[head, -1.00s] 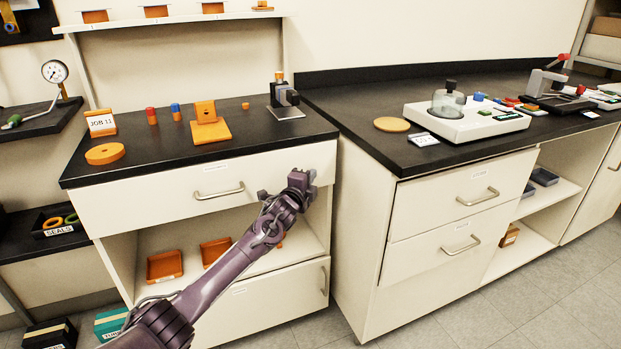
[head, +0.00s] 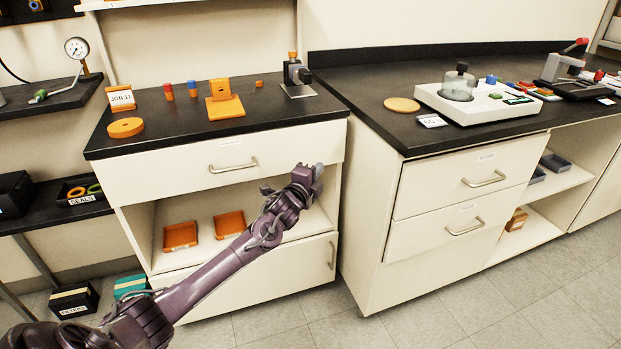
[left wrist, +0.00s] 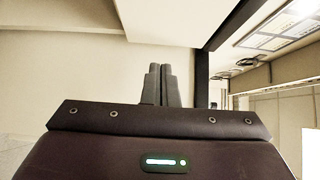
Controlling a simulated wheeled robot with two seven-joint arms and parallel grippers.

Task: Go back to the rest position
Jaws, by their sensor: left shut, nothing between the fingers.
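My left gripper (head: 308,172) is at the end of the purple arm that comes in from the lower left in the head view. It hangs in the air in front of the bench's drawer front (head: 225,163), below the black worktop, and holds nothing. In the left wrist view its two fingers (left wrist: 160,84) stand together, shut and empty, against a pale surface. My right gripper is not in view.
The black-topped bench carries an orange disc (head: 125,127), a job card (head: 121,99), an orange block stand (head: 224,101) and a small stage device (head: 297,76). The right bench carries a white instrument (head: 478,101). Grey floor (head: 430,312) lies open in front.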

